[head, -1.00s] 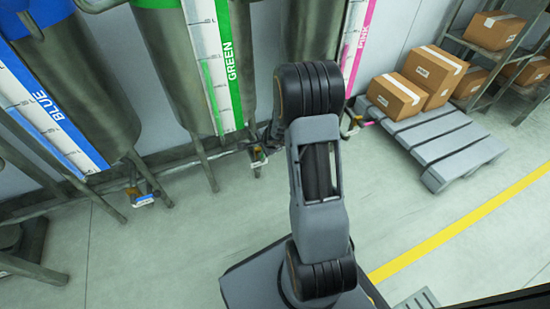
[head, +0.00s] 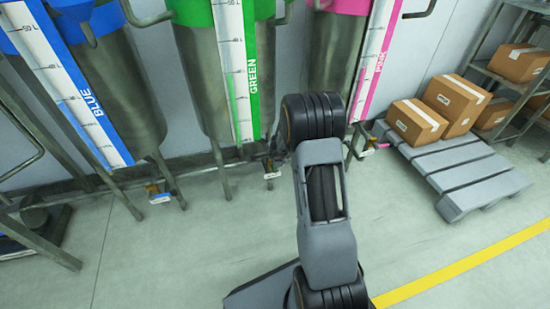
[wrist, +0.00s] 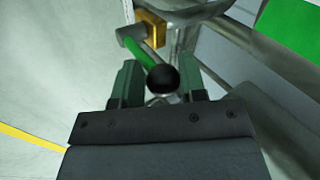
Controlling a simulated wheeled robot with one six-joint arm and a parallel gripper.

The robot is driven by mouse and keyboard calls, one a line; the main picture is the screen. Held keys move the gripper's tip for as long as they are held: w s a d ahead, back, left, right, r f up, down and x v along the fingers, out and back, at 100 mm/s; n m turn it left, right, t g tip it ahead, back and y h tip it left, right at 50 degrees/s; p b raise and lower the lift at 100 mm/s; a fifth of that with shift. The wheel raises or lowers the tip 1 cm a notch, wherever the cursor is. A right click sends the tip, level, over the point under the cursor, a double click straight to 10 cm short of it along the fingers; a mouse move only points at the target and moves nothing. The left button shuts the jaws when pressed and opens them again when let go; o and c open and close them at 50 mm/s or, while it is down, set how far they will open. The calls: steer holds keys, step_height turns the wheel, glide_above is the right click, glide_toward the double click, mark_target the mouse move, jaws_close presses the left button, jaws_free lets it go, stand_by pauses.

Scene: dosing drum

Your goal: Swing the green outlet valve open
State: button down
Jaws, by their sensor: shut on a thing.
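The green valve lever (wrist: 143,50) runs from a brass valve body (wrist: 153,28) and ends in a black ball knob (wrist: 163,79) in the wrist view. My gripper (wrist: 160,80) has one finger on each side of the knob and is shut on the lever's knob end. In the head view, the green drum (head: 210,75) stands in the middle with its scale strip. The outlet below it shows a small brass part and a white tag (head: 272,175). My arm hides the gripper and most of the lever there.
The blue drum (head: 125,90) stands left and the pink drum (head: 332,60) right. Drum legs and a pipe run low along the wall. A pallet (head: 455,165) with boxes lies at right. Floor is clear in front, with a yellow line (head: 460,265).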

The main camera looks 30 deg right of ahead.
steer(key=shift+a+f, duration=0.2)
steer(key=c, duration=1.1)
jaws_free()
steer(key=shift+f, duration=0.1)
steer(key=o, duration=0.4)
steer(key=shift+d, duration=0.25)
steer(key=shift+o, duration=0.2)
steer(key=p+v, duration=0.6)
steer(key=v, duration=0.8)
steer(key=shift+w, duration=0.1)
